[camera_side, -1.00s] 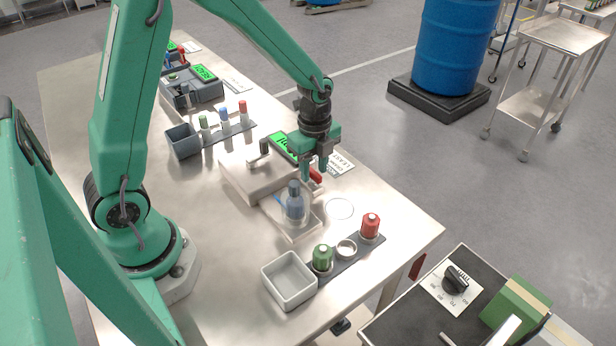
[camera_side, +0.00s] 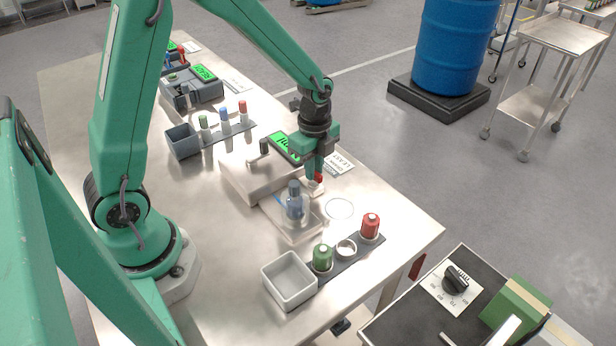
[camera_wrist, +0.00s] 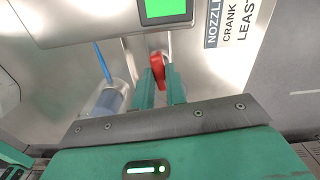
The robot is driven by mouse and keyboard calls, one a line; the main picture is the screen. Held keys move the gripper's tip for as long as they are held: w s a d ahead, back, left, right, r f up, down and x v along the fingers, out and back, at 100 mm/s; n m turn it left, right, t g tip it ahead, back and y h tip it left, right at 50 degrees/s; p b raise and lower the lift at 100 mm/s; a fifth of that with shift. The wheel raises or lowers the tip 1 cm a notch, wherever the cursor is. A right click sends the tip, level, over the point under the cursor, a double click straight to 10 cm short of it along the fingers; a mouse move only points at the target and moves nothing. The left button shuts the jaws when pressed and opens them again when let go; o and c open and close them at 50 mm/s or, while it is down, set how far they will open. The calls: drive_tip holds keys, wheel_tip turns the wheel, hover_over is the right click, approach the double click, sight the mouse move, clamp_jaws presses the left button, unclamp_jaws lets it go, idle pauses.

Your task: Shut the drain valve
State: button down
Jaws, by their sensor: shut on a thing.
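The drain valve shows as a red lever (camera_wrist: 158,70) at the front of the pale metal machine, below its green screen. In the wrist view it stands between my two green fingertips, close to upright in the picture. My gripper (camera_wrist: 160,84) is shut on the red lever. In the side view, my gripper (camera_side: 312,180) hides most of the red lever (camera_side: 319,178), so its exact angle is hard to tell there.
A clear bottle with blue content (camera_side: 294,203) stands on a tray close left of my gripper. A green screen (camera_side: 285,146) is behind it.

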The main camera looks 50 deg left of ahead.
drive_tip(key=n, duration=0.3)
drive_tip(key=shift+n, duration=0.4)
drive_tip(key=n, duration=0.4)
drive_tip(key=shift+n, duration=0.3)
drive_tip(key=n, duration=0.4)
drive_tip(key=shift+n, duration=2.1)
drive_tip(key=c, duration=1.4)
unclamp_jaws()
drive_tip(key=shift+c, duration=0.2)
drive_tip(key=shift+r, duration=0.1)
